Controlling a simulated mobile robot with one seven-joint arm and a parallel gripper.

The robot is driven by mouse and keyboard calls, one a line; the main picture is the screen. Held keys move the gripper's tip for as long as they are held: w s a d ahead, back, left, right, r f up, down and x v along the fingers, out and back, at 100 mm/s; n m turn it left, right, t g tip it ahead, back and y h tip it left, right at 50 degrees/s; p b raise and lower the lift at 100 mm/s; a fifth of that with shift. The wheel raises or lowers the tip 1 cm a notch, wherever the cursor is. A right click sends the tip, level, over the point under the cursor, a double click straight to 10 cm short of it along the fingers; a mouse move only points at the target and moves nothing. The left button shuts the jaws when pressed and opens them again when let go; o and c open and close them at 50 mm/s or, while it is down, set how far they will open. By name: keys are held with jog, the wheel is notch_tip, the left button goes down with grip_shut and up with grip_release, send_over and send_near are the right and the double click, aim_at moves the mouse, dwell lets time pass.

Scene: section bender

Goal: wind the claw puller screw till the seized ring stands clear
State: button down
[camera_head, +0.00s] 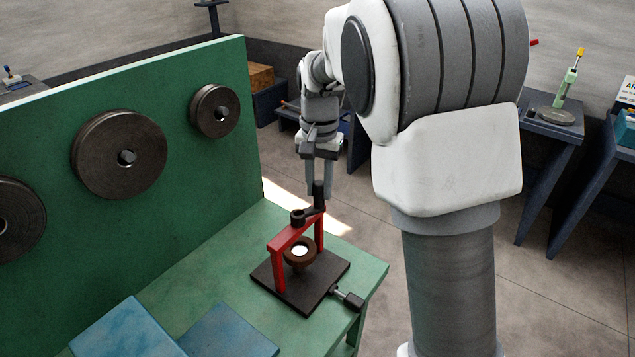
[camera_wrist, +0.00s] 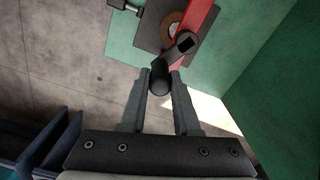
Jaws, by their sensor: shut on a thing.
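The claw puller (camera_head: 280,262) is a red frame standing on a dark base plate (camera_head: 303,303) on the green bench. A dark crank handle (camera_head: 318,195) sits on top at the screw (camera_head: 298,216). The brown seized ring (camera_head: 300,254) sits between the red legs, partly hidden by the frame. My gripper (camera_head: 320,188) comes down from above and is shut on the crank handle's upright grip. In the wrist view the grip (camera_wrist: 160,80) stands between the two fingertips (camera_wrist: 161,78), and the crank arm runs up and right to the screw head (camera_wrist: 187,42). The ring (camera_wrist: 170,27) shows partly beneath the red bar.
A green upright panel (camera_head: 200,150) with large dark rollers (camera_head: 118,155) stands left of the puller. A small clamp screw (camera_head: 348,298) sticks out at the base plate's front right. Blue plates (camera_head: 225,332) lie on the bench at the front. Dark side tables (camera_head: 550,130) stand at right.

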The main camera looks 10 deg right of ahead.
dwell(0.5)
jog(key=c, duration=0.6)
grip_release()
jog(key=shift+c, duration=0.2)
notch_tip(320, 180, up, 18)
jog(key=p, duration=0.1)
jog(key=shift+f, duration=0.25)
jog(key=shift+s, duration=0.1)
jog(key=s+d+n+t, duration=0.2)
jog(key=s+d+t, duration=0.15)
jog(key=s, duration=0.85)
jog(key=s+d+f+n+t, duration=0.2)
jog(key=s+f, duration=0.6)
jog(key=s, duration=0.5)
jog(key=shift+n, duration=0.7)
